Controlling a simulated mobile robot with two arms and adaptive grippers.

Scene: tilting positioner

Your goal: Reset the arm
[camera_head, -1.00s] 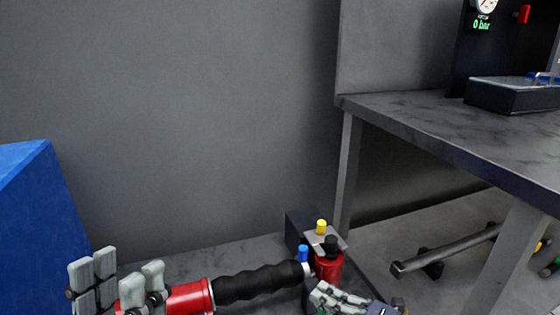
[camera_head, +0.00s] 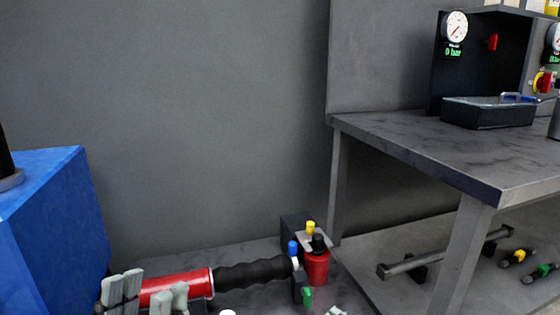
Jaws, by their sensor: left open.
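My left gripper (camera_head: 145,294) is at the bottom left, with its grey finger pads spread apart. Its pads overlap a red cylinder (camera_head: 185,286) with a black ribbed grip (camera_head: 253,272) in the picture. I cannot tell whether they touch it, and no closed hold shows. Pale grey pieces (camera_head: 336,311) at the bottom edge look like the tips of my right gripper, mostly cut off. A red canister with a black cap (camera_head: 317,266) stands just right of the ribbed grip's end.
A blue block (camera_head: 55,200) stands at the left. At the right is a grey bench (camera_head: 400,133) with a black tray (camera_head: 487,115) and a gauge (camera_head: 454,27). A bar (camera_head: 425,262) lies on its lower shelf. Bare grey wall fills the middle.

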